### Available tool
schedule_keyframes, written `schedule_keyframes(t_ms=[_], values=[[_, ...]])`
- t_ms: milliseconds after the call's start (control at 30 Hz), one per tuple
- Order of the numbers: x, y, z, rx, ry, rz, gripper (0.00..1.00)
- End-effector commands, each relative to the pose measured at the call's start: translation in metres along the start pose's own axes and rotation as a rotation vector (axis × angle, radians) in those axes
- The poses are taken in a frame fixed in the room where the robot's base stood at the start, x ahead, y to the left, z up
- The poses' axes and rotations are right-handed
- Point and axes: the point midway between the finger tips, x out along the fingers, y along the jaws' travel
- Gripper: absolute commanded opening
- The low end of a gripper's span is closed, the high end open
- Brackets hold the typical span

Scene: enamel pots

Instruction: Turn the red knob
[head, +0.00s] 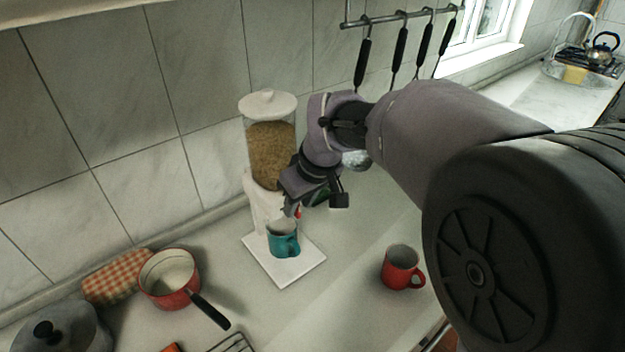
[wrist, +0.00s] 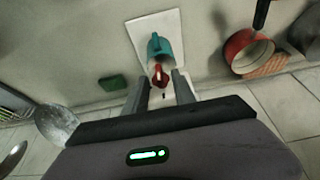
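A cereal dispenser (head: 270,150) with a clear, grain-filled hopper and white lid stands against the tiled wall. Its small red knob (wrist: 160,76) shows in the wrist view, and a sliver of it (head: 298,212) shows beside my gripper in the head view. My gripper (wrist: 162,80) is open, with one finger on each side of the knob; I cannot tell whether either finger touches it. A teal mug (head: 283,240) stands on the dispenser's white base (head: 288,272) below the outlet; it also shows in the wrist view (wrist: 158,46).
A red mug (head: 401,268) stands to the right on the counter. A red saucepan (head: 170,278), a checked cloth (head: 117,277) and a grey lidded pot (head: 60,328) are at left. Utensils (head: 400,50) hang from a rail above. A green sponge (wrist: 112,83) lies nearby.

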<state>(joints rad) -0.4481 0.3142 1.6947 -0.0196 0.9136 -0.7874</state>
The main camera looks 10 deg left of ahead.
Motion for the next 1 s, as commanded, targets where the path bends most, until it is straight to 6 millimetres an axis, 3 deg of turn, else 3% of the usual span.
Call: schedule_keyframes(t_ms=[167, 467, 633, 1000], values=[[0.016, 0.000, 0.000, 0.001, 0.000, 0.000, 0.32], [0.018, 0.000, 0.000, 0.001, 0.001, 0.001, 0.32], [0.018, 0.000, 0.000, 0.001, 0.001, 0.001, 0.00], [0.016, 0.002, -0.001, 0.020, 0.001, -0.041, 0.00]])
